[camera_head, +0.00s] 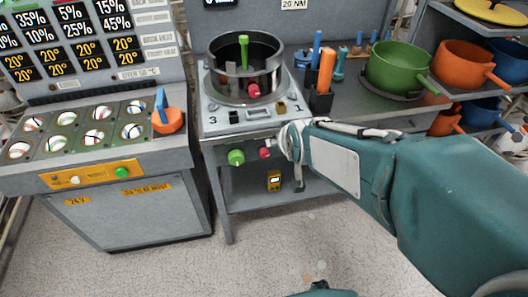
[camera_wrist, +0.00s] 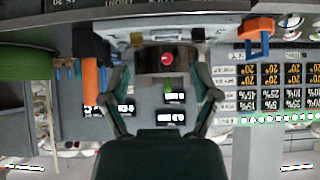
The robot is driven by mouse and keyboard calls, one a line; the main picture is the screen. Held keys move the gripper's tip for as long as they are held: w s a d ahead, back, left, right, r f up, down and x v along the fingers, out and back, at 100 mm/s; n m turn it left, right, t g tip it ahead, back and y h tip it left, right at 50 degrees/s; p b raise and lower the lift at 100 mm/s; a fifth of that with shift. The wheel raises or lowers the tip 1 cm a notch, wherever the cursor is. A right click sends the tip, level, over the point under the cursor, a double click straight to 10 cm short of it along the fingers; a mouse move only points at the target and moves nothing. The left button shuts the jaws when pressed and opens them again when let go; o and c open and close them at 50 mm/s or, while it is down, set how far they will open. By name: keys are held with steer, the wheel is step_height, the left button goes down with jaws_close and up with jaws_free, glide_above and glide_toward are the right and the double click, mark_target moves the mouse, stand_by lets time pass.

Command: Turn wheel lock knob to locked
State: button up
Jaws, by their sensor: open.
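The ball press has a dark round drum (camera_head: 243,72) with an upright green handle (camera_head: 244,52) and a red knob (camera_head: 253,90) on its front. The red knob also shows in the wrist view (camera_wrist: 167,59), between my fingers in the picture. A green knob (camera_head: 236,157) and another red knob (camera_head: 265,153) stick out below the press's front edge. Which one is the wheel lock knob I cannot tell. My gripper (camera_head: 291,145) is at the press's front right, beside the lower red knob in the picture. In the wrist view its two fingers (camera_wrist: 167,95) are spread, with nothing held.
An orange-handled tool (camera_head: 326,70) stands in a black holder right of the drum. A green pot (camera_head: 396,67) and orange pot (camera_head: 460,64) are further right. The left console (camera_head: 110,170) carries an orange and blue lever (camera_head: 166,115). The floor in front is clear.

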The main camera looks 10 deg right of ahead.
steer(key=w+f+t, duration=0.4)
steer(key=w+f, duration=0.8)
steer(key=f, duration=0.1)
steer(key=t, duration=0.3)
glide_toward(265, 155)
steer(key=w+r, duration=0.4)
steer(key=s+f+t, duration=0.2)
steer(key=s+f, duration=0.2)
steer(key=f, duration=0.2)
steer(key=w, duration=1.1)
steer(key=shift+s, duration=0.1)
jaws_close()
